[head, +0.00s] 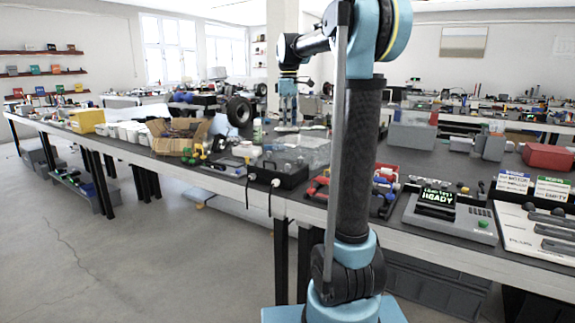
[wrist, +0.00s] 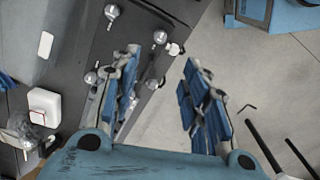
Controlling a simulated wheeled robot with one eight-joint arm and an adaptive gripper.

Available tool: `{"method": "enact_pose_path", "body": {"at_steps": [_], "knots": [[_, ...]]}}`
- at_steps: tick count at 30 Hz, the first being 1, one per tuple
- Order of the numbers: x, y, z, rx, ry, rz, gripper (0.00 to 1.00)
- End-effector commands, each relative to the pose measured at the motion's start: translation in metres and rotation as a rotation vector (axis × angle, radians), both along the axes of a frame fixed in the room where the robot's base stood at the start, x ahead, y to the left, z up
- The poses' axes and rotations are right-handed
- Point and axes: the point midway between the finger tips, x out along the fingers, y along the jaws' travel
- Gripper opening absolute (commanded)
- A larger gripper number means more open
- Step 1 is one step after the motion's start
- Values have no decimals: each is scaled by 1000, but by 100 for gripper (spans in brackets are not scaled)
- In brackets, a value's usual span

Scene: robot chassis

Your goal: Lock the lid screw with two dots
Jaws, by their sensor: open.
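My gripper (head: 287,122) is over the table in the head view, pointing down behind a black chassis box (head: 292,178). In the wrist view my gripper (wrist: 160,60) is open, with nothing between its blue-padded fingers. Several silvery round-headed screws or knobs show there: one at the top (wrist: 112,11), one near the fingertips (wrist: 160,37), one by the left finger (wrist: 91,77) and one between the fingers (wrist: 152,84). I cannot make out dots on any of them, so the two-dot lid screw cannot be told apart. A clear sheet or lid (head: 305,150) lies behind the box.
Bare floor (wrist: 265,75) shows to the right. In the head view a tester with a READY screen (head: 450,212), a cardboard box (head: 178,137) and a black wheel (head: 239,111) crowd the table.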

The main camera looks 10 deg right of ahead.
Motion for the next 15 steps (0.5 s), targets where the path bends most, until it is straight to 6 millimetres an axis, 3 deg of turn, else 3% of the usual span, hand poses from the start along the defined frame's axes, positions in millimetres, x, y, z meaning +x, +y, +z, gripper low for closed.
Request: {"method": "enact_pose_path", "body": {"at_steps": [5, 15], "knots": [[1, 0, -12, 0, 1, 3, 42], [1, 0, -67, 0, 0, 2, 42]]}}
